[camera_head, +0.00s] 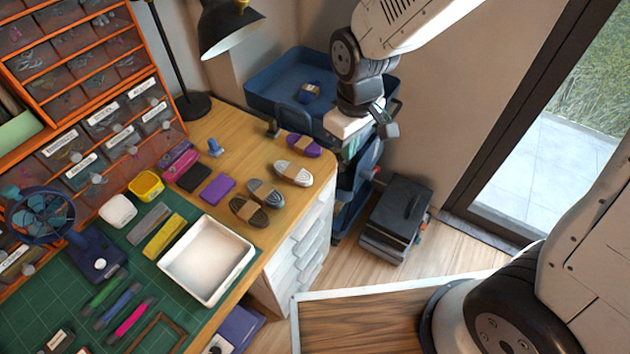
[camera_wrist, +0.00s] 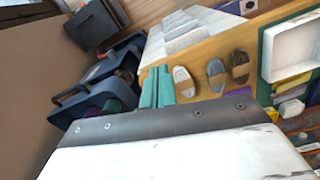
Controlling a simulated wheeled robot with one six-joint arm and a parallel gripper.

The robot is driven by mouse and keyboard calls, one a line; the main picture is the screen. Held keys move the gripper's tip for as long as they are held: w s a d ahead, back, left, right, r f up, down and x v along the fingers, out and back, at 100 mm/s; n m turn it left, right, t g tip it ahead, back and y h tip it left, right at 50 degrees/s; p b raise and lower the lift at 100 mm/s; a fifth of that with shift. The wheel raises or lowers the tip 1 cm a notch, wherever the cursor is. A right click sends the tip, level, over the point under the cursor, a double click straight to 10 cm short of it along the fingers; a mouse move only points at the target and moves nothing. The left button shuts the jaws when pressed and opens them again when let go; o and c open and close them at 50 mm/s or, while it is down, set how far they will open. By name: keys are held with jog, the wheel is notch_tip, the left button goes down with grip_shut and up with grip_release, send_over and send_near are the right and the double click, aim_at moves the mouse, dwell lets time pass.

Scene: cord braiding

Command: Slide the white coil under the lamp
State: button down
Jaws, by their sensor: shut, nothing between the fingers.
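The white coil (camera_head: 294,173), with a tan band around it, lies on the wooden tabletop near its right edge. It also shows in the wrist view (camera_wrist: 183,80), close beside my fingers in the picture. The black lamp (camera_head: 228,28) stands at the back of the table; its round base (camera_head: 193,105) is on the wood, left of and behind the coil. My gripper (camera_head: 349,152) is off the table's right edge, to the right of the coil and apart from it. Its teal fingers (camera_wrist: 157,88) are shut and empty.
Purple (camera_head: 304,145), grey (camera_head: 265,192) and dark brown (camera_head: 250,211) coils lie near the white one. A small blue object (camera_head: 215,147) and dark and purple blocks lie toward the lamp. A white tray (camera_head: 243,257) is in front. A blue cart (camera_head: 268,84) stands behind the table.

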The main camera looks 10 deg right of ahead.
aim_at(278, 161)
jog(key=shift+n, duration=0.7)
jog(key=shift+w+a+f, duration=0.55)
jog(key=shift+a+f, duration=0.55)
jog(key=shift+f, duration=1.5)
jog(key=shift+w+a+f, duration=0.55)
jog(key=shift+a+f, duration=0.55)
jog(key=shift+f, duration=1.5)
jog(key=shift+w+a+f, duration=0.55)
jog(key=shift+a+f, duration=0.55)
jog(key=shift+f, duration=1.5)
jog(key=w+a, duration=0.8)
jog(key=a, duration=0.1)
jog(key=shift+w, duration=0.35)
jog(key=shift+s, duration=0.1)
